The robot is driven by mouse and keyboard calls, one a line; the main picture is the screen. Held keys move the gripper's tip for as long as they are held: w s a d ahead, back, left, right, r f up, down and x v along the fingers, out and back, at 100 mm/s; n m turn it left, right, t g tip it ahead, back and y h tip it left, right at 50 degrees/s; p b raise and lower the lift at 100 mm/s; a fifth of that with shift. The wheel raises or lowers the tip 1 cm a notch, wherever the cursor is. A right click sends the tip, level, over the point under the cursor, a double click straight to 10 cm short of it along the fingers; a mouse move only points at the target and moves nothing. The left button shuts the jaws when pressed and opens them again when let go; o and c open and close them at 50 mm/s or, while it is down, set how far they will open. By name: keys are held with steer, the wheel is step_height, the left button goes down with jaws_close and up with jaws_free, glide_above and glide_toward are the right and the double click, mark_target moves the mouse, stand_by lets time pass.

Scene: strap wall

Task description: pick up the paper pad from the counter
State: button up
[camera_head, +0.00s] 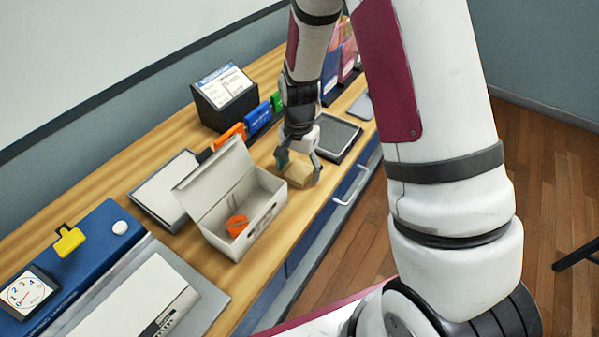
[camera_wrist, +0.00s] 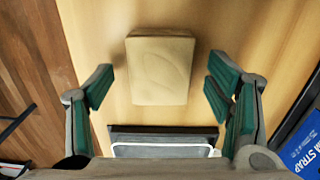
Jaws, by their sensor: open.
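The paper pad (camera_wrist: 160,70) is a small tan block on the wooden counter (camera_wrist: 210,25). In the wrist view it lies between and slightly beyond my open fingertips, with a gap on each side. My gripper (camera_wrist: 158,88) is open and empty, its green-padded fingers spread around the near end of the pad. In the head view, my gripper (camera_head: 298,172) is low over the counter and the pad (camera_head: 297,173) shows partly between its fingers. The fingers hide part of the pad there.
An open white box (camera_head: 240,215) with an orange item inside stands just left of my gripper. A dark flat tray (camera_head: 338,136) lies to the right. Orange, blue and green items (camera_head: 258,117) and a black sign stand (camera_head: 225,95) are behind. The counter's front edge is close.

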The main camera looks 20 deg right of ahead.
mark_target(300, 173)
steer(key=shift+c, duration=0.5)
steer(key=c, duration=0.7)
steer(key=shift+c, duration=0.2)
steer(key=shift+w+r, duration=0.1)
steer(key=shift+r, duration=0.4)
steer(key=r, duration=0.1)
steer(key=s+r, duration=0.1)
steer(key=shift+s+r+b, duration=0.15)
steer(key=shift+r+b, duration=0.15)
steer(key=shift+b, duration=0.05)
steer(key=s+a+r+p, duration=0.1)
steer(key=s, duration=1.4)
steer(key=shift+r+p, duration=0.2)
steer(key=shift+p, duration=0.2)
